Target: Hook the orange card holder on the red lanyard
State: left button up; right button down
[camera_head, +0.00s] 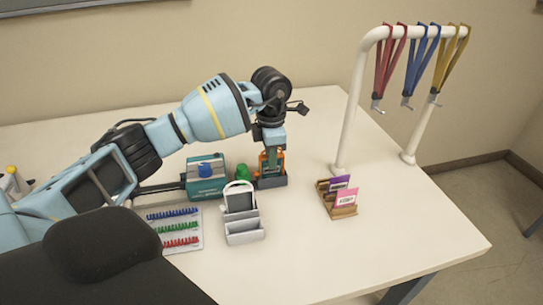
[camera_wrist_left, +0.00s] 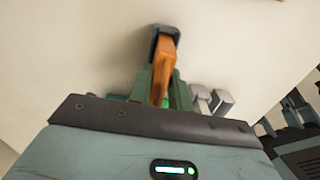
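The red lanyard (camera_head: 389,58) hangs leftmost on a white rail, with a metal hook (camera_head: 377,104) at its lower end. The orange card holder (camera_head: 264,161) stands upright in a small dark stand (camera_head: 272,183) on the table. My left gripper (camera_head: 272,160) points down over it, with fingers at the holder. In the left wrist view the orange holder (camera_wrist_left: 163,70) shows edge-on between the two greenish fingers (camera_wrist_left: 162,88). Whether both fingers press on it is unclear. The fingers cover part of the holder. My right gripper is not in view.
A blue lanyard (camera_head: 420,62) and a yellow lanyard (camera_head: 449,58) hang beside the red one on the white rack (camera_head: 357,95). A wooden card rack (camera_head: 343,212), a grey tray (camera_head: 245,237), a teal box (camera_head: 206,188) and a pegged board (camera_head: 174,229) stand nearby. The table's front right is clear.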

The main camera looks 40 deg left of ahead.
pick_arm(q)
jog(key=o, duration=0.4)
jog(key=shift+c, duration=0.2)
jog(key=shift+f, duration=0.25)
jog(key=r, duration=0.8)
jog(key=shift+d+b, duration=0.3)
jog(key=shift+b, duration=0.1)
jog(key=shift+f, duration=0.1)
